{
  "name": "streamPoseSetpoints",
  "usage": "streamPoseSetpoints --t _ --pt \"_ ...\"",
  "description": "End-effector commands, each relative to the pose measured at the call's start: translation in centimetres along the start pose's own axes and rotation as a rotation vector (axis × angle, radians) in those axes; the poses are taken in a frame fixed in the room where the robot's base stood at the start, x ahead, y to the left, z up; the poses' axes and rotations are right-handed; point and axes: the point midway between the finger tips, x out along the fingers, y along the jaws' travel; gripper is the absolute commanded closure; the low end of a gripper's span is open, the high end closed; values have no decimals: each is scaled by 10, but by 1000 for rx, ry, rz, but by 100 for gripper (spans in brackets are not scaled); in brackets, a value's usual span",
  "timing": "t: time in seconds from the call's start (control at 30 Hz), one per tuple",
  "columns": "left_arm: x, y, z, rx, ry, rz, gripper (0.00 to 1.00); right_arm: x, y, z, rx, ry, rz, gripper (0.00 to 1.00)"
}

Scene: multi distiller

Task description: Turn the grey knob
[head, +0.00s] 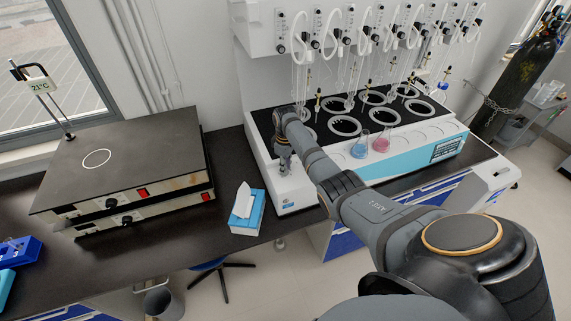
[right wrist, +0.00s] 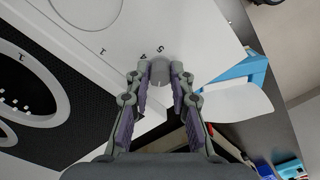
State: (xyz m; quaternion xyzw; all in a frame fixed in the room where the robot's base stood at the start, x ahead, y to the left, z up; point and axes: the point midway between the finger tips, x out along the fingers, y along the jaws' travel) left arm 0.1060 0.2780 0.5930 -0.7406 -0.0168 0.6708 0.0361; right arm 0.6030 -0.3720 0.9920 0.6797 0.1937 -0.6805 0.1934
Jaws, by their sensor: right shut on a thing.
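The grey knob (right wrist: 160,72) shows in the right wrist view as a short grey cylinder on the white face of the distiller (right wrist: 188,30). My right gripper (right wrist: 159,85) has its two fingers on either side of the knob and is shut on it. In the head view my right gripper (head: 284,163) is at the left end of the distiller's white front (head: 295,196). The knob cannot be made out there behind the gripper. My left gripper is not in view.
A blue tissue box (head: 247,216) stands on the dark bench just left of the distiller. Flasks with blue (head: 359,148) and pink liquid (head: 381,143) stand at the distiller's front.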

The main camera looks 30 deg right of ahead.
Motion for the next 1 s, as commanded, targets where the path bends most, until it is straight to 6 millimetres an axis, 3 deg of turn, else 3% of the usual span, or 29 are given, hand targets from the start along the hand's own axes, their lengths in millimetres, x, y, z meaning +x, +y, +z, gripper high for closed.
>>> streamPoseSetpoints --t 1.0 --pt "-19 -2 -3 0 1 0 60 -2 3 -2 -962 2 4 100"
